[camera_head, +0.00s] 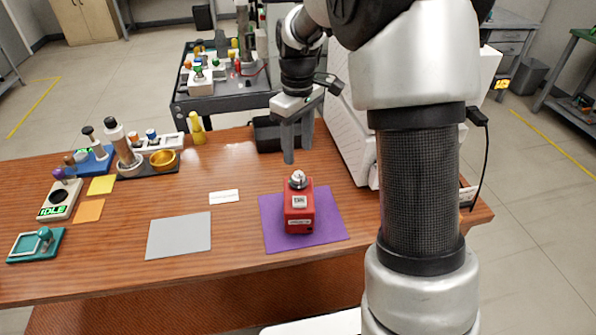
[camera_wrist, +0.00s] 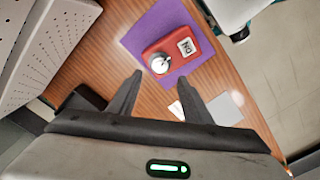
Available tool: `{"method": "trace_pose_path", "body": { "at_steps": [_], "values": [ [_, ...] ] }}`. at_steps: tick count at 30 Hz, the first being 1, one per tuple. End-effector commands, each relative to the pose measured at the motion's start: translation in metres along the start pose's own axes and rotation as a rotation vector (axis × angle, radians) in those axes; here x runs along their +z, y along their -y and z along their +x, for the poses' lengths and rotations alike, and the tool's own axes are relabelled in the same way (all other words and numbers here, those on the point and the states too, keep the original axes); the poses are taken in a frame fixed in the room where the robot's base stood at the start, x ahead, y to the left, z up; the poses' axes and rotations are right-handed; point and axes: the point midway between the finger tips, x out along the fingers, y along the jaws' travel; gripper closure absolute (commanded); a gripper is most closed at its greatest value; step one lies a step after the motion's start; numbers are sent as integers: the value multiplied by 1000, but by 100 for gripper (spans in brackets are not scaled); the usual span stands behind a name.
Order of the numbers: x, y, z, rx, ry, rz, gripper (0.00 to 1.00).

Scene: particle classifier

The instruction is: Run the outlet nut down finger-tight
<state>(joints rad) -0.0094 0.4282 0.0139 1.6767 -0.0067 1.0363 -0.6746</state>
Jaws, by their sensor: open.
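A red block-shaped unit (camera_head: 298,212) with white labels sits upright on a purple mat (camera_head: 330,220). A silver round fitting (camera_head: 298,180) is on its top; I take it for the outlet nut, but cannot tell how far it is threaded. In the wrist view the red unit (camera_wrist: 178,52) and silver fitting (camera_wrist: 158,63) show beyond the fingers. My gripper (camera_head: 296,156) is above and behind the unit, fingers pointing down. In the wrist view its fingers (camera_wrist: 163,77) are apart with nothing between them, clear of the fitting.
A grey mat (camera_head: 180,235) and white card (camera_head: 224,196) lie to the left. Bottles and small fixtures, including a brass cup (camera_head: 162,160), crowd the far left. The table's front centre is clear.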

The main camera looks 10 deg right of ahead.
Motion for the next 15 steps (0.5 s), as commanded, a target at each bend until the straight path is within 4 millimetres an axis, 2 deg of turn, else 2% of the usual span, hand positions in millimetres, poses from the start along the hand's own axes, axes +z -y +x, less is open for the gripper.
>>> {"method": "trace_pose_path", "body": {
  "at_steps": [1, 6, 12, 15],
  "values": [
    [1, 1, 15, -3, 4, 0, 55],
    [1, 1, 48, -3, 3, 0, 55],
    [0, 0, 70, -1, 0, 0, 55],
    [0, 0, 74, -1, 0, 0, 55]
  ]
}}
